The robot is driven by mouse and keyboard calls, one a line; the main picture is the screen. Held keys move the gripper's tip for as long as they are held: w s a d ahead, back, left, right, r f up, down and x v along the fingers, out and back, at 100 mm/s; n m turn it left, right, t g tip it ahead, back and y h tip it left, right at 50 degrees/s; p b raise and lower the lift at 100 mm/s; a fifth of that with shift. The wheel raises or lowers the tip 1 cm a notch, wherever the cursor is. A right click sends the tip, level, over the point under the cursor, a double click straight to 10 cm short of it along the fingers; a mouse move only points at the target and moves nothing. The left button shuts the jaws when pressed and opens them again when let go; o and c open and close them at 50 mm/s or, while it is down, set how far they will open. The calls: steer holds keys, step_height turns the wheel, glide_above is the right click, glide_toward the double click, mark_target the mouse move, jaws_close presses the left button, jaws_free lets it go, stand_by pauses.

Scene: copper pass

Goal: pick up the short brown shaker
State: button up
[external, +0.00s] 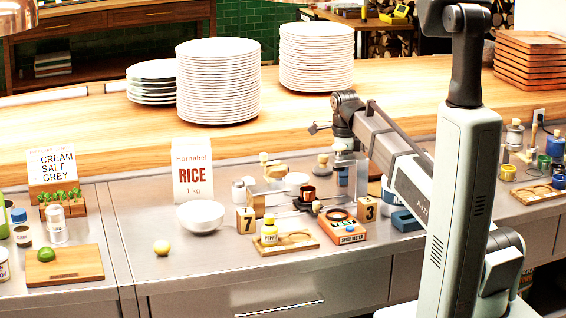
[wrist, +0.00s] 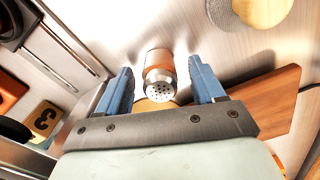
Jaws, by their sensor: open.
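The short brown shaker (wrist: 159,66) shows in the wrist view with a brown band and a silver cap full of holes. My gripper (wrist: 161,72) is open, with one blue finger on each side of the shaker. A narrow gap shows on both sides, and the shaker is not gripped. In the external view my gripper (external: 345,176) is low over the back of the steel counter, right of the middle. I cannot make out the shaker there; the gripper and nearby items crowd that spot.
A wooden board (wrist: 275,98) lies close by my gripper in the wrist view, with a round pale-topped item (wrist: 262,10) beyond the shaker. A number 3 block (external: 366,208), an orange spud meter (external: 340,231) and a rice box (external: 192,172) stand around.

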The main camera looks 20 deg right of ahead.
steer(key=shift+f, duration=0.6)
steer(key=c, duration=1.1)
steer(key=shift+r, duration=0.2)
